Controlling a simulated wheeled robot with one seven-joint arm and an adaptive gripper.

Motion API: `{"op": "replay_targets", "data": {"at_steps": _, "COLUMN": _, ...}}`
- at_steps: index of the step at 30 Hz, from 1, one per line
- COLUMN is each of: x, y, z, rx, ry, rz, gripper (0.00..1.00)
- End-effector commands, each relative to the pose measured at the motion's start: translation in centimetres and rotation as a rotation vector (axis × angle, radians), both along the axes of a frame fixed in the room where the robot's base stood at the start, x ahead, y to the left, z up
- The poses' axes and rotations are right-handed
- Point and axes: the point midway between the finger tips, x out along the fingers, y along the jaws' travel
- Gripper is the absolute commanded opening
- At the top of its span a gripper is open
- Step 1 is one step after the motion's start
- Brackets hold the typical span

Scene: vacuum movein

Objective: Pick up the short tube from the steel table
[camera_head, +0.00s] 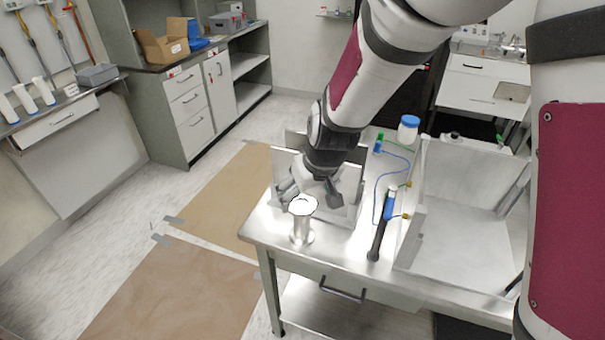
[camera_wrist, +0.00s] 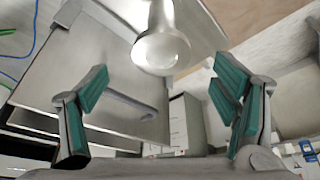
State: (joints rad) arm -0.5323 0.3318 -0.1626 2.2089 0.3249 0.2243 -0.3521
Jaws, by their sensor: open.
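The short tube (camera_head: 302,221) is a shiny steel tube with a wide flange on top. It stands upright near the front left corner of the steel table (camera_head: 330,255). In the wrist view the tube (camera_wrist: 161,48) shows at the top centre, above the gap between my fingers. My gripper (camera_head: 312,195) is open and empty, with its fingers just behind and above the tube in the head view. In the wrist view my gripper (camera_wrist: 163,110) has its two teal-padded fingers wide apart. I cannot tell the exact distance to the tube.
A large open-topped box (camera_head: 465,205) fills the table's right side. A black-handled tool (camera_head: 377,240), a blue hose (camera_head: 377,195) and a blue-capped jar (camera_head: 408,128) stand between it and my arm. An upright metal plate (camera_head: 345,212) is close behind the tube. The table's front left corner is clear.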

Motion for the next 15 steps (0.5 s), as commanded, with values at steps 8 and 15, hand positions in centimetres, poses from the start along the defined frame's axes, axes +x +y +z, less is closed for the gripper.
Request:
{"op": "replay_targets", "data": {"at_steps": 8, "x": 0.7, "y": 0.4, "z": -2.0, "rx": 0.0, "ry": 0.0, "rz": -0.001, "gripper": 0.81}}
{"op": "replay_targets", "data": {"at_steps": 15, "x": 1.7, "y": 1.0, "z": -5.1, "rx": 0.0, "ry": 0.002, "rz": -0.003, "gripper": 0.81}}
